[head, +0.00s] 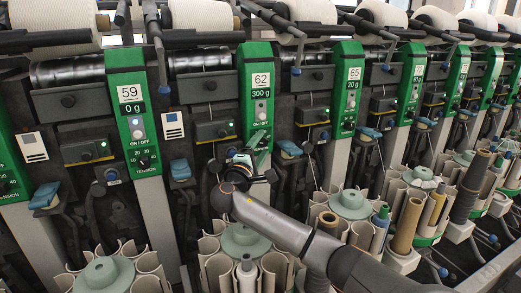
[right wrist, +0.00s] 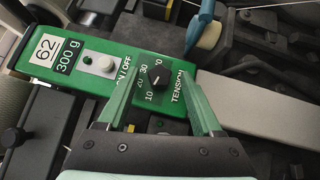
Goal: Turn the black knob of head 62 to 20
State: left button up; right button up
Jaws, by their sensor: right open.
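The green panel of head 62 (head: 258,88) shows "62" and a "300 g" display, with a pale ON/OFF button below. In the right wrist view its black knob (right wrist: 157,78) sits by a scale marked from 10 upward and the word TENSION. A small pale mark shows on the knob, but I cannot tell exactly which number it points to. My right gripper (right wrist: 160,76) is open, with one green finger on each side of the knob; contact is not visible. In the head view the right gripper (head: 252,150) hides the knob. My left gripper is not in view.
Similar green panels stand on both sides, including head 59 (head: 130,105) and head 65 (head: 349,85). Grey-green carousels with tubes (head: 240,240) stand below. A blue lever (right wrist: 200,30) lies close beside the panel. White yarn cones line the top.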

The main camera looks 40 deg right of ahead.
jog(key=shift+c, duration=0.4)
grip_shut()
